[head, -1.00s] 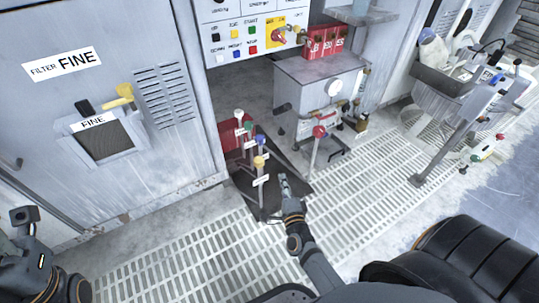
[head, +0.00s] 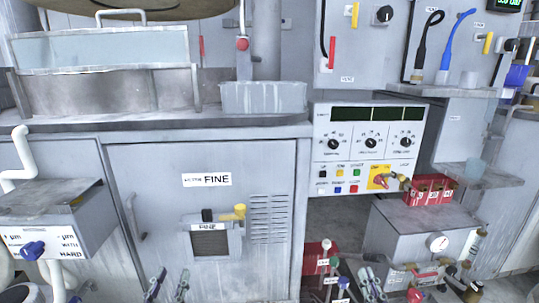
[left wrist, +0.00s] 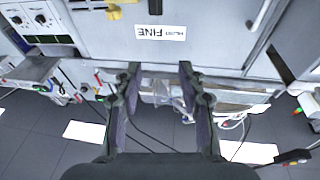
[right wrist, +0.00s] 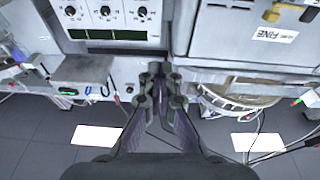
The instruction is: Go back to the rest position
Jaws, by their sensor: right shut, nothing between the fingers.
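My left gripper (head: 168,286) shows at the bottom of the head view, in front of the FINE filter cabinet (head: 150,200). In the left wrist view my left gripper (left wrist: 160,75) has its fingers well apart, with nothing between them. My right gripper (head: 372,284) shows at the bottom of the head view, in front of the grey box with a gauge. In the right wrist view my right gripper (right wrist: 160,72) has its fingertips together and holds nothing. Both grippers are apart from the cabinet and the box.
A control panel (head: 345,120) stands right of the cabinet. Below it are red padlocks (head: 431,189) and the grey box (head: 390,235). Colour-topped levers (head: 326,262) stand at the bottom, near my right gripper. A sink-like trough (head: 110,95) lies upper left.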

